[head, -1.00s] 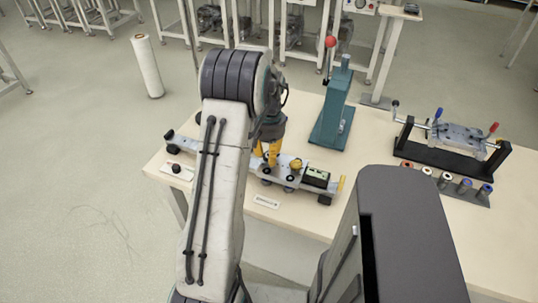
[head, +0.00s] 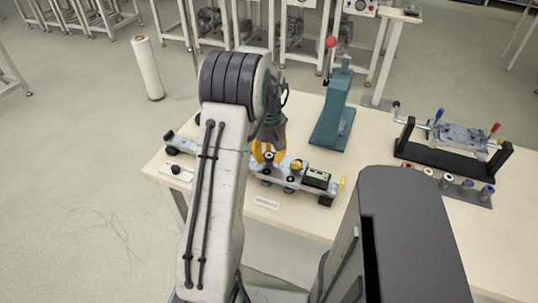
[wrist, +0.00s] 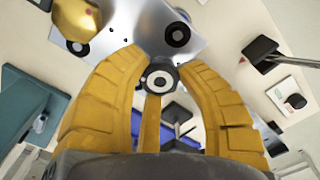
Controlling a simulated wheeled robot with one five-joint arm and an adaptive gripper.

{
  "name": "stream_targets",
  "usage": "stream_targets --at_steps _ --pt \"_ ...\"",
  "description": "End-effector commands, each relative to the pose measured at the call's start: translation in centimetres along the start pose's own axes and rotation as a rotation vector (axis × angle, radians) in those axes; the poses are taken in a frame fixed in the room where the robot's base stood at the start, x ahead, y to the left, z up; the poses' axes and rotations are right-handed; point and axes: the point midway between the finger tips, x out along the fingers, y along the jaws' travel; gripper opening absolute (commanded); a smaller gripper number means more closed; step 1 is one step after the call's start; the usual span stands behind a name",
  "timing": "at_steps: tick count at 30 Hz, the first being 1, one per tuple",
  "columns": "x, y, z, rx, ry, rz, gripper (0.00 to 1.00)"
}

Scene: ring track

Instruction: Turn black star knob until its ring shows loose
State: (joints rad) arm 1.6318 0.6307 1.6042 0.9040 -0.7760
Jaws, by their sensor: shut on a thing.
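My gripper (head: 267,155) reaches down onto the left part of the silver fixture (head: 277,177) on the table. In the wrist view its yellow fingers close around a dark round knob (wrist: 160,78) with a pale ring and dark centre. I take this to be the black star knob; its star outline is mostly hidden by the fingers. The silver plate (wrist: 120,30) of the fixture lies behind it. No loose marking can be read on the ring. A second black round part (wrist: 177,35) and a yellow knob (wrist: 75,20) sit close by on the plate.
A teal press (head: 333,115) with a red ball handle stands behind the fixture. A black stand with a metal part (head: 460,138) and several coloured cylinders are at the right. A white card with a black knob (head: 177,170) lies left. My arm hides part of the fixture.

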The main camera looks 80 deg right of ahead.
Motion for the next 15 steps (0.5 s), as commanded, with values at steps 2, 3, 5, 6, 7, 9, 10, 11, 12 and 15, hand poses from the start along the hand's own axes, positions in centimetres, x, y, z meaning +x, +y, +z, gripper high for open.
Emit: stream_targets --at_steps 2,3,5,6,7,9,10,11,12,15 --pt "0.51 -0.23 0.22 -0.035 -0.009 -0.009 0.03" --pt "0.51 -0.24 0.22 -0.051 -0.009 -0.01 0.03" --pt "0.51 -0.24 0.23 -0.07 -0.009 -0.01 0.03" --pt "0.52 -0.25 0.23 -0.082 -0.01 -0.01 0.03" --pt "0.52 -0.25 0.23 -0.089 -0.01 -0.01 0.03" --pt "0.52 -0.26 0.24 -0.102 -0.01 -0.011 0.03" --pt "0.52 -0.26 0.24 -0.107 -0.01 -0.011 0.03" --pt "0.52 -0.27 0.25 -0.111 -0.01 -0.011 0.03" --pt "0.52 -0.27 0.25 -0.115 -0.01 -0.011 0.03" --pt "0.53 -0.28 0.26 -0.12 -0.01 -0.011 0.03"
